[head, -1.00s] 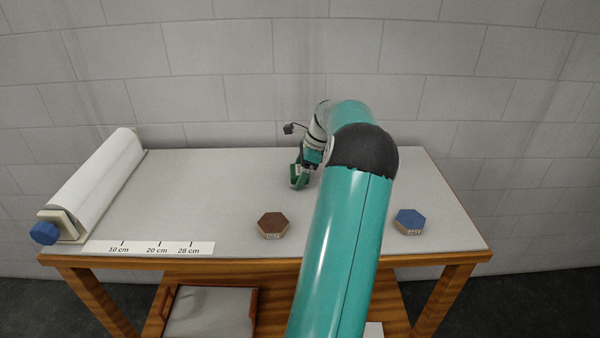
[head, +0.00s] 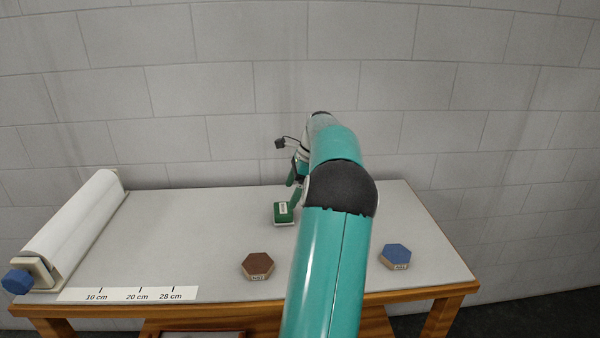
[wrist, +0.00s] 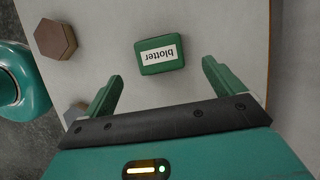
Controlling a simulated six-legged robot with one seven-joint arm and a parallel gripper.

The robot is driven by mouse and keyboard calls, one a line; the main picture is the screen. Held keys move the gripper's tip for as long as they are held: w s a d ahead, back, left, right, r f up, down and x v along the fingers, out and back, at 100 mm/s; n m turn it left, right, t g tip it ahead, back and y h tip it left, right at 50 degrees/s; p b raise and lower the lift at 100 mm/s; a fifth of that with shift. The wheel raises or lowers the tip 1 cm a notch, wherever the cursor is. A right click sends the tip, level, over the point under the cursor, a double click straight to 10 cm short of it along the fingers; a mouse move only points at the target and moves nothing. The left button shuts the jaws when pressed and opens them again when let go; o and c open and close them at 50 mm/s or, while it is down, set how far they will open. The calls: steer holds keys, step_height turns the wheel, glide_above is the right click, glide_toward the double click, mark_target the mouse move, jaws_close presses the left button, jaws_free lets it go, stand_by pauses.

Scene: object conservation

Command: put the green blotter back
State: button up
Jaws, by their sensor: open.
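The green blotter (head: 283,213) is a small block with a white label, resting on the grey tabletop (head: 180,225) near the middle. In the wrist view the blotter (wrist: 162,55) lies beyond my fingertips, roughly centred between them, its label reading "blotter". My gripper (wrist: 162,75) is open and empty, its two green fingers apart from the blotter. In the head view my gripper (head: 294,184) is just behind the blotter, partly hidden by my own arm.
A brown hexagonal block (head: 257,266) and a blue hexagonal block (head: 396,257) sit near the front edge. A white paper roll (head: 75,225) is at the left, with a ruler strip (head: 130,294) in front. The table's left middle is clear. A brick wall (head: 230,90) stands behind.

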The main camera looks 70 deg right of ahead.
steer(key=v, duration=0.6)
steer(key=w+a+r+n+g+h, duration=0.1)
steer(key=w+a+r+n, duration=0.25)
steer(key=w+a, duration=0.5)
steer(key=w+a+r+n+g, duration=0.15)
steer(key=w+a+n, duration=0.4)
steer(key=a, duration=0.65)
steer(key=w+a+r+n+t+h, duration=0.2)
steer(key=a+n, duration=0.5)
steer(key=a, duration=1.2)
steer(key=s+a+f+n, duration=0.2)
steer(key=s+a+n, duration=0.2)
steer(key=a, duration=0.3)
steer(key=s+a+f+n+t, duration=0.1)
steer(key=s+a+f+n, duration=0.2)
steer(key=a, duration=0.4)
steer(key=s+a+f+n+t, duration=0.1)
steer(key=s+a+f+n, duration=0.1)
steer(key=s+a+n, duration=0.3)
steer(key=shift+s+a+f+n+y, duration=0.25)
steer(key=shift+a+n+y, duration=0.15)
steer(key=shift+a+n, duration=0.65)
steer(key=shift+d, duration=0.1)
